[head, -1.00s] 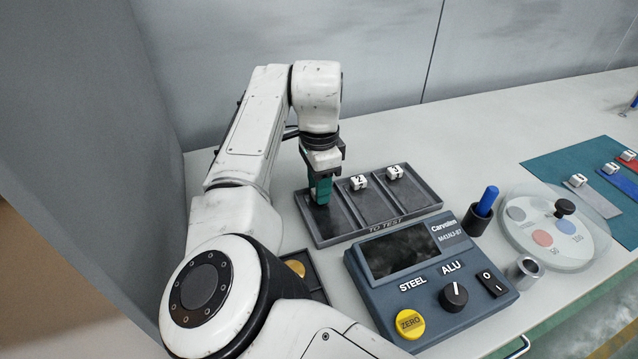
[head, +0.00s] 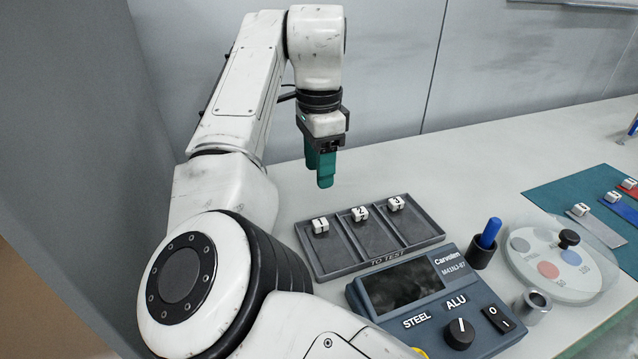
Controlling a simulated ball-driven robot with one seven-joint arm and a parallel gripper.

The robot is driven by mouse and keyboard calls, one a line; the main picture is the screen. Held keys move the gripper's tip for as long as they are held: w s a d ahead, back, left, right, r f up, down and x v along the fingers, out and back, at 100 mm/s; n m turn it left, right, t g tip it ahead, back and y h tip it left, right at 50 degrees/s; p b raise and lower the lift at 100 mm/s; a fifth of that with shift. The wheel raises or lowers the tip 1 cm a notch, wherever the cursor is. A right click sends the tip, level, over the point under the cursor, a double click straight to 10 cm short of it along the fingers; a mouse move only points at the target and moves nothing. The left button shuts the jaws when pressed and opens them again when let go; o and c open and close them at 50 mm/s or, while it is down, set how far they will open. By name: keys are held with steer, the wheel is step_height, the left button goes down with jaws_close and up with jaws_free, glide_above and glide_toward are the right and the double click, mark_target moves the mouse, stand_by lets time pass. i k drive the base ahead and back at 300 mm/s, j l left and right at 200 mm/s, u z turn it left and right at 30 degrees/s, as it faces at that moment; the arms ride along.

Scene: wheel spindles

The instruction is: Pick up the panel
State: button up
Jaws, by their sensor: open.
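My gripper (head: 323,168) with teal fingers hangs pointing down above the bench, behind and above the left part of the grey "TO TEST" tray (head: 349,264). It is open, and I see nothing held in it. The tray has three compartments, with small white tags marked 1 (head: 320,226), 2 (head: 360,214) and 3 (head: 396,204) at their back ends. Dark grey surfaces lie under the tags; I cannot tell plates from tray floor. On the teal mat (head: 560,196) at the right lie a grey panel (head: 592,220), a blue panel (head: 628,208) and part of a red one, each tagged. Which panel is meant is unclear.
The Carvolen meter (head: 440,300) stands in front of the tray. A blue-handled probe (head: 490,232) in a black holder, a round disc with a black knob (head: 568,239) and a metal cylinder (head: 535,305) stand at its right. The bench behind the tray is clear.

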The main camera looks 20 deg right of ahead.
mark_target(580, 213)
steer(key=z, duration=1.3)
